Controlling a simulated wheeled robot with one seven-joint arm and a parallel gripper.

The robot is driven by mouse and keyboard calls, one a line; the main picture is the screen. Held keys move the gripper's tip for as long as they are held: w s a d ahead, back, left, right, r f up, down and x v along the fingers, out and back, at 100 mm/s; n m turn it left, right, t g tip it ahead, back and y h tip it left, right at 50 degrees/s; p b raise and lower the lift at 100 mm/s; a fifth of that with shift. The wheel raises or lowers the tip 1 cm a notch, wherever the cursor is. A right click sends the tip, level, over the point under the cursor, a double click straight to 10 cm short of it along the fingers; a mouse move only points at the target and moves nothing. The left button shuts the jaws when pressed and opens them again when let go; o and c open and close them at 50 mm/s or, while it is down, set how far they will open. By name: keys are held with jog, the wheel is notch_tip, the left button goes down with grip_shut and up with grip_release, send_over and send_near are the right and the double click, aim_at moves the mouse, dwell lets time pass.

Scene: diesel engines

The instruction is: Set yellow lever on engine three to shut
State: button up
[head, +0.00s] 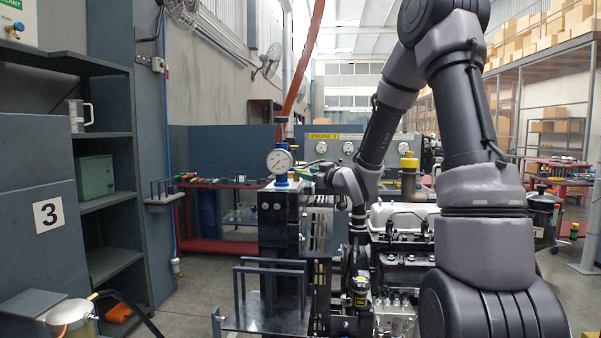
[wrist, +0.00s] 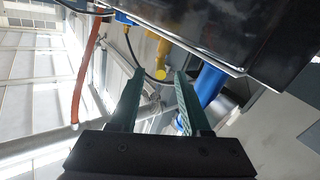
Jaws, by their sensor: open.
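A yellow part (wrist: 161,60), which looks like the lever, shows in the wrist view just beyond and between my fingertips. It hangs beside a dark panel, and I cannot tell its lever position. I do not make out the lever in the head view. My gripper (wrist: 159,76) is open, with one green finger on each side and nothing held; contact with the yellow part cannot be told. A yellow sign (head: 324,136) reading engine 3 is behind.
A blue pipe (wrist: 207,85) runs close to the right finger in the wrist view. A thin black cable curves near the fingertips. A red-orange hose (wrist: 85,75) hangs at left.

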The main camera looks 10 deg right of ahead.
aim_at(298, 170)
jog(key=x, duration=0.6)
jog(key=shift+w, duration=0.1)
grip_shut()
